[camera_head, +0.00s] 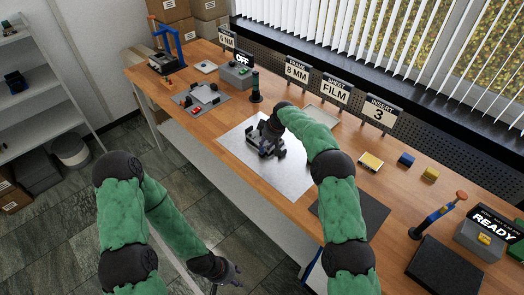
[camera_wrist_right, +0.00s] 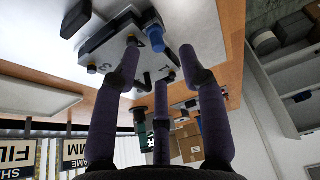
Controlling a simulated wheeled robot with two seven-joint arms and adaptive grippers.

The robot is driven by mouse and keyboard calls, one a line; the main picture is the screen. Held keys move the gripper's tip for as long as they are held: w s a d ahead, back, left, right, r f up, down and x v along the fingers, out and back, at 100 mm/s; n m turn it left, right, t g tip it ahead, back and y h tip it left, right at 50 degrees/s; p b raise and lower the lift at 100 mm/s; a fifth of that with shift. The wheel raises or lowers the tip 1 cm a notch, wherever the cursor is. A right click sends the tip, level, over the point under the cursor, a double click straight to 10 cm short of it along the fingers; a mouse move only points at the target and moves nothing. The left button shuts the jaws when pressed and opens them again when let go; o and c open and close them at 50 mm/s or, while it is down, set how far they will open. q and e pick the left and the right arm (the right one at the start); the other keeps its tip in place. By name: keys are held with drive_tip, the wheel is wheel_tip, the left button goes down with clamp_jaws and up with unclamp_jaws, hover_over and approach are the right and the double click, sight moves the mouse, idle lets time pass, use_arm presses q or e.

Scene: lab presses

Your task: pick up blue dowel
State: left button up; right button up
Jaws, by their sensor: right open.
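The blue dowel (camera_wrist_right: 158,47) shows in the right wrist view as a short blue cylinder at a dark-edged light plate (camera_wrist_right: 125,50) with letters on it. My right gripper (camera_wrist_right: 158,75) is open, its fingers spread on either side of the dowel in the picture; I cannot tell whether any finger touches it. In the head view my right gripper (camera_head: 268,143) is over the grey metal sheet (camera_head: 290,178) and hides the dowel there. My left gripper (camera_head: 230,275) hangs low over the floor in front of the bench, its fingers apart and empty.
On the wooden bench, the OFF box (camera_head: 236,75) and a grey fixture plate (camera_head: 190,110) stand left. A dark mat (camera_head: 372,210), a blue block (camera_head: 406,159), a yellow block (camera_head: 431,173), a blue lever press (camera_head: 437,215) and the READY box (camera_head: 480,240) are right. Signs line the back.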

sight(263, 151)
drive_tip(key=shift+x, duration=2.1)
drive_tip(key=shift+w, duration=0.15)
clamp_jaws()
